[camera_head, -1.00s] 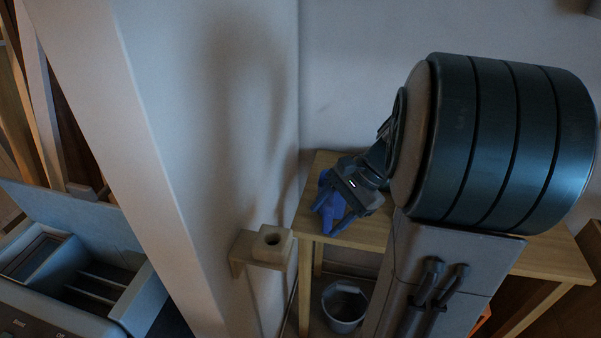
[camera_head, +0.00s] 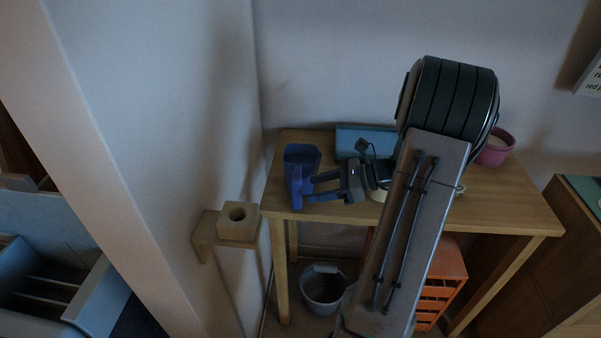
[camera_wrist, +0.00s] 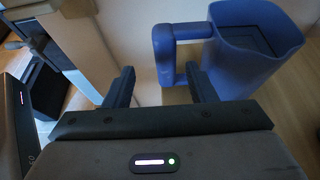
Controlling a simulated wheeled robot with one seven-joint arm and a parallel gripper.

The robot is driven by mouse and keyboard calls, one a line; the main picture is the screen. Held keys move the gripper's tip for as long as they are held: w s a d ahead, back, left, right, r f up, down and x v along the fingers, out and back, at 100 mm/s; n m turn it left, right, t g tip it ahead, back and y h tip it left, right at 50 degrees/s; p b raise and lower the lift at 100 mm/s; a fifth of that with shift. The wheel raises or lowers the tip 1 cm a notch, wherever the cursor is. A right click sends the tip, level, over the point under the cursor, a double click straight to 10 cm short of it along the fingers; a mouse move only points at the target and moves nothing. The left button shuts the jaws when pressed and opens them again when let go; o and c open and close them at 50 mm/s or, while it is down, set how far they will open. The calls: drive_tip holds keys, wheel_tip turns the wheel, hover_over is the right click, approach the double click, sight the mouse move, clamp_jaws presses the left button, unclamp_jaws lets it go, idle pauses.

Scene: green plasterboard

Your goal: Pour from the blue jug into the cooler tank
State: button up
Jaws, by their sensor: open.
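The blue jug (camera_head: 303,158) stands upright at the left end of the wooden table, its handle towards the front. It fills the upper right of the wrist view (camera_wrist: 255,52), with the handle at its left. A dark opening shows inside; I cannot tell how full it is. My gripper (camera_head: 311,187) is open, to the right of the handle in the head view. In the wrist view my open fingers (camera_wrist: 160,80) are close to the handle, which shows just beyond and between them; contact is unclear. A grey-blue appliance (camera_head: 95,293) with an open, slotted top, probably the cooler, is cut off at lower left.
A bracket (camera_head: 205,240) on the wall carries a block with a hole (camera_head: 240,228). The table (camera_head: 500,205) also holds a teal box (camera_head: 350,138) and a pink pot (camera_head: 494,151). A bucket (camera_head: 325,290) and an orange crate (camera_head: 450,268) are below. A wall edge (camera_head: 95,150) separates table and appliance.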

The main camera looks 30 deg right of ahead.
sight(297, 191)
drive_tip(key=x, duration=0.6)
drive_tip(key=shift+w+f, duration=0.2)
drive_tip(key=shift+w, duration=0.25)
clamp_jaws()
